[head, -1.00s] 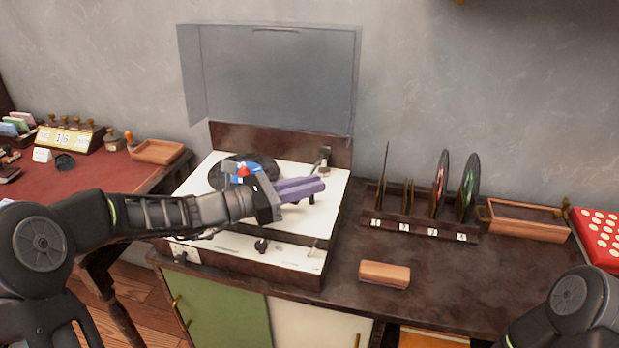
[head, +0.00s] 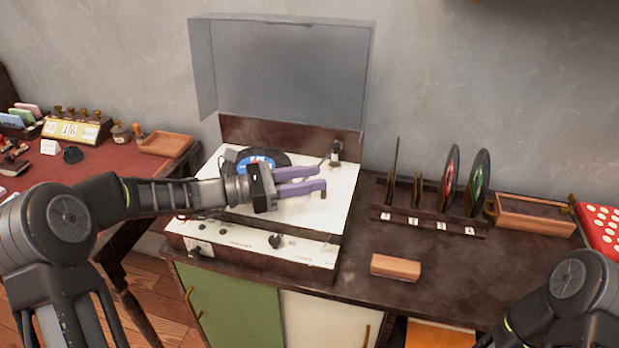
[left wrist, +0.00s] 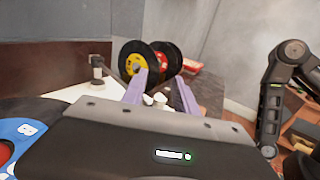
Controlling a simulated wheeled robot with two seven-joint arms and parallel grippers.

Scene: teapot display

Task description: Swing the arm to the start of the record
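The record player (head: 215,235) has a cream top and a raised clear lid. A black record with a blue label (head: 262,157) lies on it, partly hidden behind my left gripper; its label (left wrist: 18,130) also shows in the left wrist view. The tonearm base (head: 335,152) stands at the back right of the deck and shows in the left wrist view (left wrist: 97,68). The rest of the tonearm is not clear. My left gripper (head: 320,178) is over the right part of the deck, its purple fingers apart, pointing right. I see nothing held between them. My right gripper is out of view.
A rack with upright records (head: 432,205) stands right of the player. A wooden block (head: 396,267) lies in front of it. A wooden tray (head: 535,214) and a red dotted box (head: 602,228) are farther right. The raised lid (head: 285,70) stands behind the deck.

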